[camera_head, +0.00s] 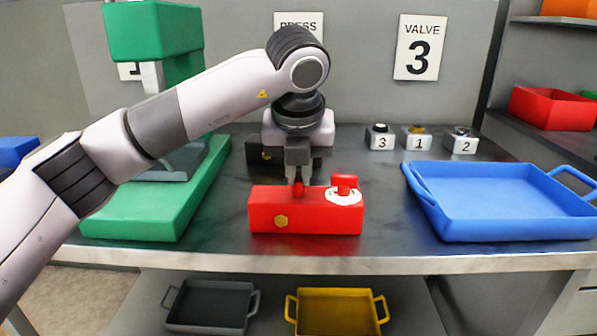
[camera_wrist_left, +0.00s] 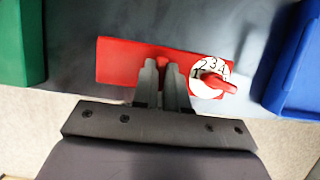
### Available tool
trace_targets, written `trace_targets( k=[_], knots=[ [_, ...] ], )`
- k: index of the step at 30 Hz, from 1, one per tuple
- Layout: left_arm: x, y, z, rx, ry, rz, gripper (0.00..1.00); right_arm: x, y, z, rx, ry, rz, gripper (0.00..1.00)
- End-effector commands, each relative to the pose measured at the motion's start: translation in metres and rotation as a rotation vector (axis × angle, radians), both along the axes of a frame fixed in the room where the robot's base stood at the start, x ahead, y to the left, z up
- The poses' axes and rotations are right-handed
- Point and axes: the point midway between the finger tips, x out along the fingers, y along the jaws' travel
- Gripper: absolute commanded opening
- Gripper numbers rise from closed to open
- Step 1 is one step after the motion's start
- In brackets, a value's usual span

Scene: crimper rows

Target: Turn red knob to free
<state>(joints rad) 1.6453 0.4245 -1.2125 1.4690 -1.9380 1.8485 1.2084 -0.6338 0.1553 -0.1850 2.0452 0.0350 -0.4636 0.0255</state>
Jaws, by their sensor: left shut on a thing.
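A red box (camera_head: 262,212) with a yellow hexagonal piece on its front lies near the table's front edge. A white round dial (camera_head: 343,197) with black marks sits on its right top, with a red knob (camera_head: 344,182) on it. In the left wrist view the knob (camera_wrist_left: 218,82) points to the lower right, and numbers show along the dial's far side. My left gripper (camera_head: 298,184) points down at the box top, left of the dial, shut on a small red piece (camera_wrist_left: 162,61). The fingers hide most of that piece. My right gripper is not in view.
A green press (camera_head: 205,205) stands at the left and a blue tray (camera_head: 510,228) at the right. Small blocks marked 3 (camera_head: 381,142), 1 (camera_head: 418,143) and 2 (camera_head: 462,146) stand behind. The table between box and blue tray is clear.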

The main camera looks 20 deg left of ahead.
Motion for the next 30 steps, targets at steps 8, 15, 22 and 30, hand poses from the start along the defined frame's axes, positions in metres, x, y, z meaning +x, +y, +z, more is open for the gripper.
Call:
trace_targets(
  k=[8, 15, 22, 30],
  knots=[
    [0.000, 0.000, 0.001, -0.001, 0.000, 0.011, 0.00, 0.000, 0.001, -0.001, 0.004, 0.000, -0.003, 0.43],
    [0.000, 0.000, 0.001, -0.001, 0.000, 0.011, 0.29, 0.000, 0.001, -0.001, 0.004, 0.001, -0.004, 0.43],
    [0.000, 0.000, 0.000, -0.001, 0.000, 0.010, 0.38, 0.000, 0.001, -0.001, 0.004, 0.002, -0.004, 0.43],
    [-0.006, -0.002, 0.019, -0.002, -0.004, 0.010, 0.38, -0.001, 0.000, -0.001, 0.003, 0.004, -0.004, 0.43]
  ],
)
